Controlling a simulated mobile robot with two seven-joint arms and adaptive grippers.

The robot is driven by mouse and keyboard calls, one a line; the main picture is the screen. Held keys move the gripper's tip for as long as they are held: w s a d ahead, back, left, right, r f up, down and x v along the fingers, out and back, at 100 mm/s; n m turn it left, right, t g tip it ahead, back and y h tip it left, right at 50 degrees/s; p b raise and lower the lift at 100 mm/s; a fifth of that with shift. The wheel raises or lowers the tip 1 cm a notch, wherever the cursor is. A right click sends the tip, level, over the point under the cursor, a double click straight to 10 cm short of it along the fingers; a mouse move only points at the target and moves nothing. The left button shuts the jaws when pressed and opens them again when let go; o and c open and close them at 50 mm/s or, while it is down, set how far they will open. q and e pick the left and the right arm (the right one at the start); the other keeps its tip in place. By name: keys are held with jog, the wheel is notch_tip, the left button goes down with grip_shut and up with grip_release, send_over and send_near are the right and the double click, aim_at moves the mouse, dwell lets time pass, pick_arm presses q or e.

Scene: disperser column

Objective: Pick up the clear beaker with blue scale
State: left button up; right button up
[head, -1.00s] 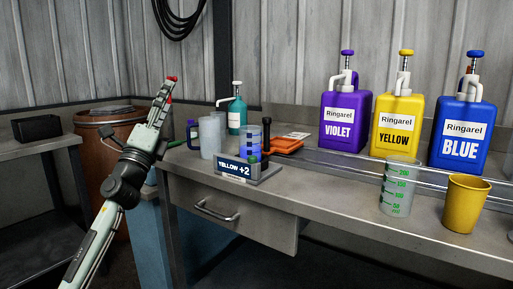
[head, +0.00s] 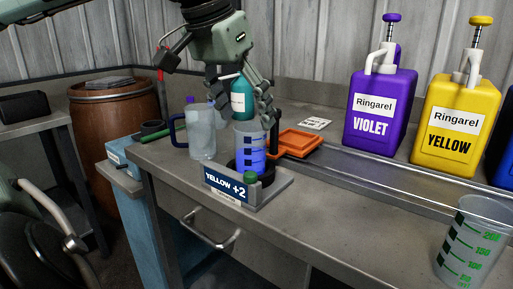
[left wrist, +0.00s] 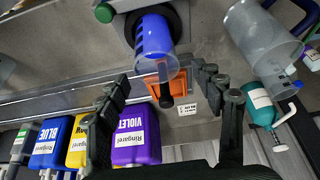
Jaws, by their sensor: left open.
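The clear beaker with blue scale (head: 249,138) stands upright on the stand with the "YELLOW +2" display (head: 226,186). It holds blue liquid, and it also shows in the left wrist view (left wrist: 157,48). My left gripper (head: 244,108) is open and empty, pointing down just above the beaker, with its fingers near the rim. In the left wrist view the open fingers (left wrist: 163,88) are spread below the beaker's mouth in the picture. I cannot tell whether they touch it. My right gripper is in neither view.
A clear jug with a blue handle (head: 202,142) stands close left of the beaker. A teal pump bottle (head: 238,98) is behind, an orange tray (head: 300,142) to the right. Violet (head: 378,120) and yellow (head: 456,130) canisters and a green-scale beaker (head: 472,248) stand farther right.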

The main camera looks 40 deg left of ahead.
aim_at(256, 143)
pick_arm(q)
jog(key=x, duration=0.7)
jog(key=shift+d+f, duration=0.25)
jog(key=shift+f, duration=0.1)
jog(key=shift+c, duration=0.6)
jog(key=c, duration=1.2)
jog(key=shift+r, duration=0.1)
